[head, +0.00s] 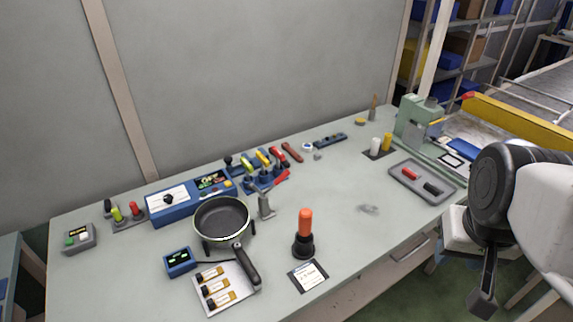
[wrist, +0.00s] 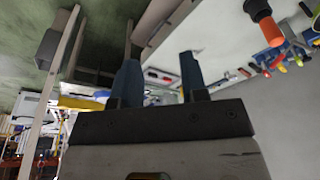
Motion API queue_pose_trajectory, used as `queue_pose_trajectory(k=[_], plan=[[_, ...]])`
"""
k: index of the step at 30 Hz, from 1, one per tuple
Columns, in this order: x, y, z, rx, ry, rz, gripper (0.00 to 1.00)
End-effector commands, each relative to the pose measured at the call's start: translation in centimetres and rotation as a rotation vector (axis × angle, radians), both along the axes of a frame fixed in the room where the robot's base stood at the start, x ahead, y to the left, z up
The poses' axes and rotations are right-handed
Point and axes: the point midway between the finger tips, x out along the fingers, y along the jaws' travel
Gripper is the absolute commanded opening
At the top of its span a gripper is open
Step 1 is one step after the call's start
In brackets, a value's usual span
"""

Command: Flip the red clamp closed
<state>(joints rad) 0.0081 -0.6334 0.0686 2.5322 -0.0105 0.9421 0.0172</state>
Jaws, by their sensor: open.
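A red-handled clamp (head: 277,155) stands in a row with yellow and green-handled ones on a blue base at the back middle of the bench. Its handle looks tilted; I cannot tell whether it is open or closed. A second red handle (head: 134,207) stands beside a green one on a grey plate at the left. My gripper (head: 483,298) is at the right, off the bench's front edge, far from both. In the wrist view my gripper (wrist: 160,78) has its two fingers apart with nothing between them. Coloured handles show small at that view's top right, too unclear to match.
A black pan (head: 221,216) sits in front of the clamps. An orange-handled tool (head: 305,226) stands upright right of the pan. A grey tray (head: 408,187) and a green press (head: 411,122) are at the right. The bench middle right is mostly clear.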

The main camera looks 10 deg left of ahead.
Motion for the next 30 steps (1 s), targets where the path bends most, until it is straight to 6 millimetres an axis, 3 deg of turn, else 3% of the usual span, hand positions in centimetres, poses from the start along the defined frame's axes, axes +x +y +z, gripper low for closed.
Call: queue_pose_trajectory(k=[1,7,8,17,30], plan=[[0.0,0.0,0.0,0.000,0.000,0.000,0.32],[0.5,0.2,0.2,0.006,0.004,-0.007,0.01],[0.6,0.3,0.3,0.007,0.005,-0.010,0.00],[3.6,1.9,1.2,0.046,0.033,-0.061,0.00],[10.3,6.5,2.8,0.120,0.102,-0.187,0.00]])
